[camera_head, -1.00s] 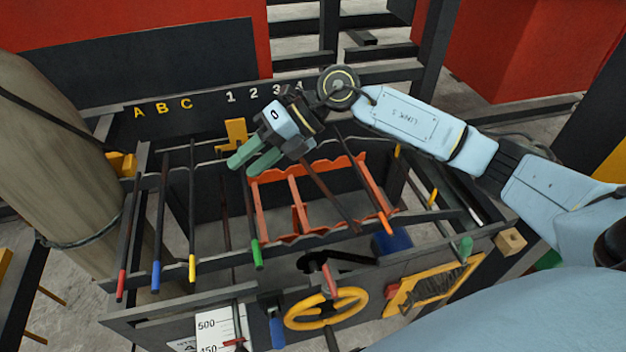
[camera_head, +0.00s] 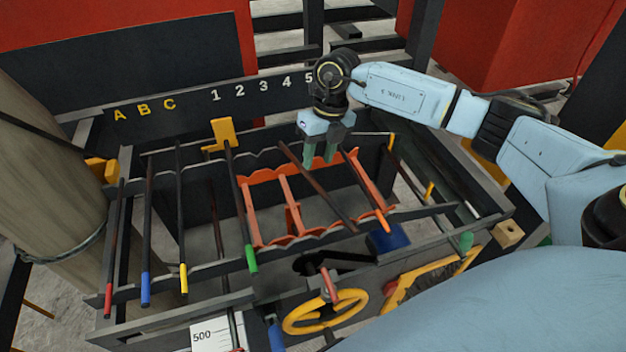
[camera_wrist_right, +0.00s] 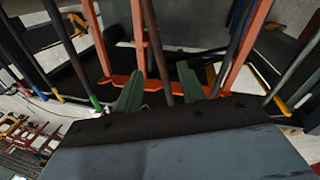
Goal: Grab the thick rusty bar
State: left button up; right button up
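A thick rusty brown bar (camera_head: 322,190), without a coloured tip, lies slanted across the rack (camera_head: 205,270), over an orange scalloped frame (camera_head: 285,187). My right gripper (camera_head: 320,156) is open and points down over the bar's far part. In the right wrist view, the rusty bar (camera_wrist_right: 156,52) runs between the two green fingers (camera_wrist_right: 158,92), with a gap on each side. Whether the fingertips reach down past the bar cannot be told. My left gripper is not in view.
Bars with red (camera_head: 108,300), blue (camera_head: 145,290), yellow (camera_head: 183,278) and green (camera_head: 251,258) ends lie to the left. An orange-tipped bar (camera_head: 368,190) lies close on the right. A yellow handwheel (camera_head: 325,312) is in front.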

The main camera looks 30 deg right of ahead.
aim_at(314, 179)
jog(key=shift+s+a+f+p, duration=0.1)
jog(key=shift+a+f+p, duration=0.1)
jog(key=shift+f, duration=0.65)
jog(key=shift+w+a+f+p, duration=0.1)
jog(key=shift+a+f+p, duration=0.05)
jog(key=shift+f, duration=0.75)
jog(key=shift+s+a+f+p, duration=0.1)
jog(key=shift+a+f+p, duration=0.1)
jog(key=shift+f, duration=0.65)
grip_shut()
jog(key=shift+r, duration=0.1)
